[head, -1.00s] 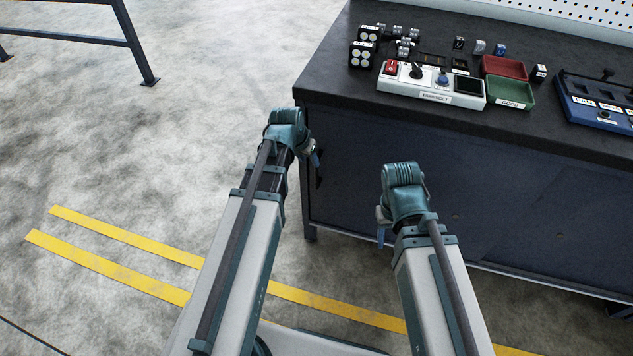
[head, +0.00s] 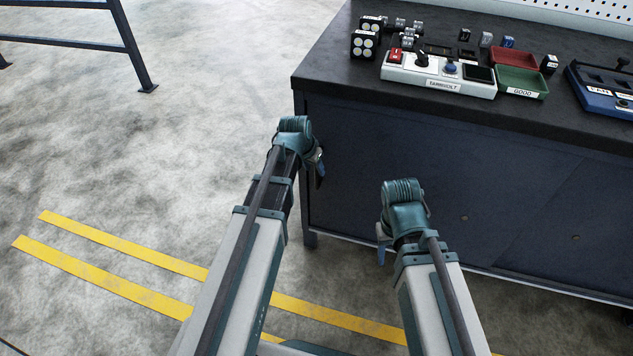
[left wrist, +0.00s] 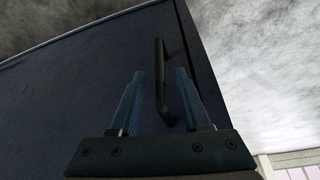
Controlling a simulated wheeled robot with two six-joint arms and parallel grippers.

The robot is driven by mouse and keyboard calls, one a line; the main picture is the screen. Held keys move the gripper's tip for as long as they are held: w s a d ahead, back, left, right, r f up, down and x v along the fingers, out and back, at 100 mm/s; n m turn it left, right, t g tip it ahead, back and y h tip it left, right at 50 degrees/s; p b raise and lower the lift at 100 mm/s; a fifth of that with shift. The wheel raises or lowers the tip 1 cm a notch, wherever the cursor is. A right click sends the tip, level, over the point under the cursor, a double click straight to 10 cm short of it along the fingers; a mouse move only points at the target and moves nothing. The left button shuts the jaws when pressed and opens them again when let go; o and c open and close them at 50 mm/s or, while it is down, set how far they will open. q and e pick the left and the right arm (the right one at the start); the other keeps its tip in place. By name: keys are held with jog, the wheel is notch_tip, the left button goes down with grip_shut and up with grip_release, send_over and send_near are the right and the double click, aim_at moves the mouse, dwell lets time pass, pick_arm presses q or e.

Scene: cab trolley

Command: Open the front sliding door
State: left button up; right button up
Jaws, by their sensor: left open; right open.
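The dark blue front door (head: 400,160) is a flat panel on the bench's front, below the black top. A black bar handle (left wrist: 161,65) stands upright near the panel's edge in the left wrist view. My left gripper (left wrist: 160,74) is open, and the handle appears between its two fingers; I cannot tell how deep it sits or whether they touch. In the head view my left gripper (head: 319,168) is at the panel's left end, mostly hidden by its wrist. My right gripper (head: 383,245) hangs in front of the panel, partly hidden by its wrist, apart from any handle.
On the bench top (head: 330,80) stand a white control box (head: 440,76), a red tray (head: 513,58), a green tray (head: 522,82) and a blue tray (head: 600,95). A blue railing (head: 125,40) stands at the back left. The floor left of the bench is free, with yellow stripes (head: 120,245).

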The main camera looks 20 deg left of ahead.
aim_at(316, 172)
pick_arm(q)
jog(key=b+x, duration=0.3)
jog(key=x, duration=0.1)
jog(key=shift+w+f, duration=0.15)
jog(key=shift+f, duration=0.2)
grip_shut()
jog(key=shift+d, duration=0.1)
dwell(1.1)
